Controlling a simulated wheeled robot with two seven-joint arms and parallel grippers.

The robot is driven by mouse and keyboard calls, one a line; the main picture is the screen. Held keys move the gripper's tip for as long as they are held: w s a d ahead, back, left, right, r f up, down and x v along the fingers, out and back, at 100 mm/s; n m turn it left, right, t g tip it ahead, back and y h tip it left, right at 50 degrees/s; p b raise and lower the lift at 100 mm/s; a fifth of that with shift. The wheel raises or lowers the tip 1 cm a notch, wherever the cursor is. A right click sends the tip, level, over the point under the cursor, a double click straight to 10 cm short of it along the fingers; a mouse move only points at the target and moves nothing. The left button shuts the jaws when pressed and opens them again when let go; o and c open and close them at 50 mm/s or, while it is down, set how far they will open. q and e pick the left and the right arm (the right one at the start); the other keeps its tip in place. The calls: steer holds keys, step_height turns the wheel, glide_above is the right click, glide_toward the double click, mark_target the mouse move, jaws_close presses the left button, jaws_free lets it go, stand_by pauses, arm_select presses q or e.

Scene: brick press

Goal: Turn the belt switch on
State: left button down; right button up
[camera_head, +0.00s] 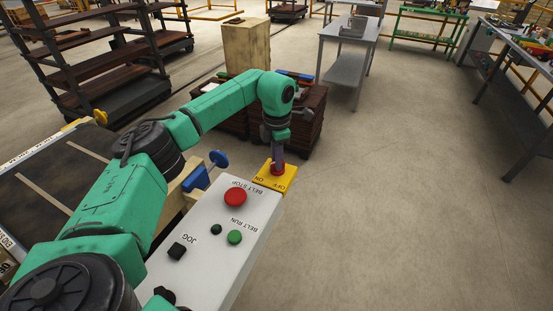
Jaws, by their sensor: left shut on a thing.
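The belt switch is a red handle (276,171) on a yellow plate (285,184) at the far end of the light grey control panel (222,262). The plate carries small ON and OFF markings, seen upside down. My left gripper (277,164) points down onto the plate from above and is shut on the red handle. Its fingers hide much of the handle, so I cannot tell which marking the handle points to. My right gripper is not in view.
The panel also has a red BELT STOP button (235,197), a green BELT RUN button (235,237) and a black JOG knob (177,250). A dark belt (50,190) lies to the left. Brown stacks (308,110) stand behind the switch. Open floor lies to the right.

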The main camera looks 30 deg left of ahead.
arm_select(q)
steer(key=shift+w+r+m, duration=0.1)
steer(key=shift+r+m, duration=0.05)
steer(key=shift+m, duration=0.15)
steer(key=c, duration=0.8)
jaws_free()
steer(key=shift+d, duration=0.1)
steer(key=shift+o, duration=0.2)
